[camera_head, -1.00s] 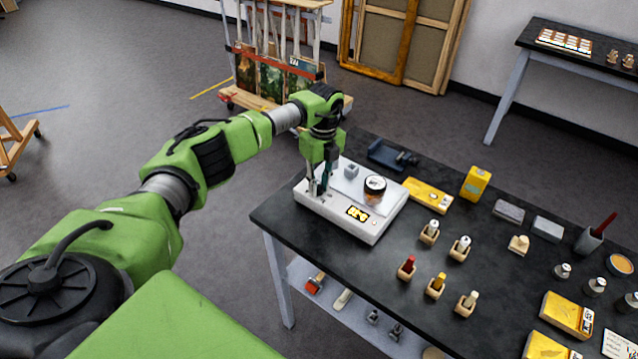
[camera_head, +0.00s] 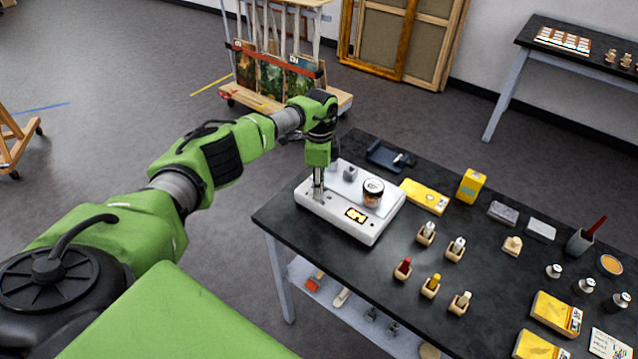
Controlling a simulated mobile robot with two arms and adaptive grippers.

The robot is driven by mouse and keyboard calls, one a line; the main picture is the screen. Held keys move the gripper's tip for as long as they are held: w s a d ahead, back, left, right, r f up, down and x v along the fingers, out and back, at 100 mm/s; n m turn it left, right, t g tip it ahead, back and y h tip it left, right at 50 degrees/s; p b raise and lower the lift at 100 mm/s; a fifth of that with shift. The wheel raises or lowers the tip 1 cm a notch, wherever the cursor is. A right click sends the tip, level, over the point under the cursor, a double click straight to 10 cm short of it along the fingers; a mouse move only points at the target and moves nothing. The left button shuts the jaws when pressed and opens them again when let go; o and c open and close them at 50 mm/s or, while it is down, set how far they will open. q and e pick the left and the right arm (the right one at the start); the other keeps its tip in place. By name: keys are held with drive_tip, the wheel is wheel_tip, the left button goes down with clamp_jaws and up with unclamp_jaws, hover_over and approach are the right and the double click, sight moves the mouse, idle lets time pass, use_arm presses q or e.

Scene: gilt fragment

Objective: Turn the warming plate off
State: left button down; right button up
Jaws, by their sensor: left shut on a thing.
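My left gripper (camera_head: 319,198) points down at the left end of the plate's front. Its fingers are together at a control there; the control itself is hidden by them. My right gripper is not in view.
Small bottles in wooden holders (camera_head: 430,287), a yellow flat box (camera_head: 424,196) and a yellow upright box (camera_head: 471,186) stand right of the plate. A dark blue tool (camera_head: 388,156) lies behind it. Black tabletop (camera_head: 383,262) is bare in front.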

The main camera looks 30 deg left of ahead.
use_arm(q)
drive_tip(key=shift+r+n, duration=0.1)
drive_tip(key=shift+n, duration=0.4)
drive_tip(key=c, duration=1.8)
unclamp_jaws()
